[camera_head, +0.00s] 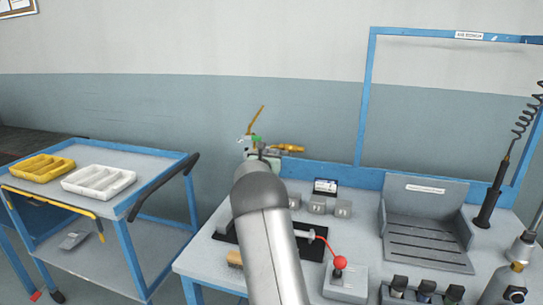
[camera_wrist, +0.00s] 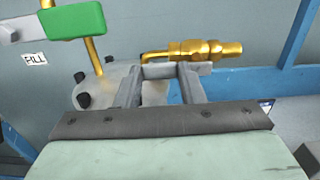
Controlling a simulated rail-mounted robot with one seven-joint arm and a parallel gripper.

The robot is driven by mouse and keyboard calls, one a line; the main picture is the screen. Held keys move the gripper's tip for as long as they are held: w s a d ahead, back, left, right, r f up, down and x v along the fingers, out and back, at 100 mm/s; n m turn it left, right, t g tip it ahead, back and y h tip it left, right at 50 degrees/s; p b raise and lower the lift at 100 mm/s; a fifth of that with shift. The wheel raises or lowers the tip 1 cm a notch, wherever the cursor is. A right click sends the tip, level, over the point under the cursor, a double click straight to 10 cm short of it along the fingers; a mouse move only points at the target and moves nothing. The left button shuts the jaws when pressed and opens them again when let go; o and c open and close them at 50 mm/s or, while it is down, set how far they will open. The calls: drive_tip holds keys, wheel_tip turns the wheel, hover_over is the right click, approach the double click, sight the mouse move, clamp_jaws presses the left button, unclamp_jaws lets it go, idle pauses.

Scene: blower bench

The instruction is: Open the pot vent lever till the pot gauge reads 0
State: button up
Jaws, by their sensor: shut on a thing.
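My gripper (camera_wrist: 160,76) has its two fingers apart, closed on a short grey bar (camera_wrist: 204,68) in front of the brass valve (camera_wrist: 197,52). The bar looks like the pot vent lever, but no label on it shows. Below left is the pot's grey lid (camera_wrist: 92,92) with black knobs. A green handle (camera_wrist: 75,21) with a FILL label (camera_wrist: 35,58) stands above left. In the head view my arm hides the gripper and most of the pot; the brass valve (camera_head: 288,148) and green handle (camera_head: 256,138) show just beyond it. No pot gauge reading is legible.
A red-knobbed lever (camera_head: 340,262) stands on the bench right of my arm. A grey slotted seat (camera_head: 425,222) and small grey blocks (camera_head: 317,204) sit behind. A blue cart (camera_head: 127,208) with yellow (camera_head: 42,168) and white (camera_head: 99,181) trays stands at left. The wall is close behind the pot.

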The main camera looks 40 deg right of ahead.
drive_tip(key=o, duration=1)
drive_tip(key=b+v, duration=0.2)
drive_tip(key=v, duration=1.5)
drive_tip(key=shift+s+a+b, duration=0.15)
drive_tip(key=shift+a+b, duration=0.05)
drive_tip(key=shift+b, duration=0.1)
drive_tip(key=s+a+m+g+y+p, duration=0.2)
drive_tip(key=s+a+m+g+p, duration=0.15)
drive_tip(key=s+m, duration=0.45)
drive_tip(key=s+a+m+g+y+p, duration=0.2)
drive_tip(key=s+a+m+g, duration=0.35)
drive_tip(key=s, duration=0.55)
drive_tip(key=s+a+f+m+y+p, duration=0.2)
drive_tip(key=s+a+m+y, duration=0.3)
drive_tip(key=s+a, duration=0.3)
drive_tip(key=s+a+f+m+g+y+p, duration=0.1)
drive_tip(key=s+a+m+y, duration=0.4)
drive_tip(key=s+a, duration=0.4)
drive_tip(key=a+m, duration=0.1)
drive_tip(key=a, duration=0.3)
drive_tip(key=shift+a+f+y+p, duration=0.3)
drive_tip(key=shift+f+p, duration=0.05)
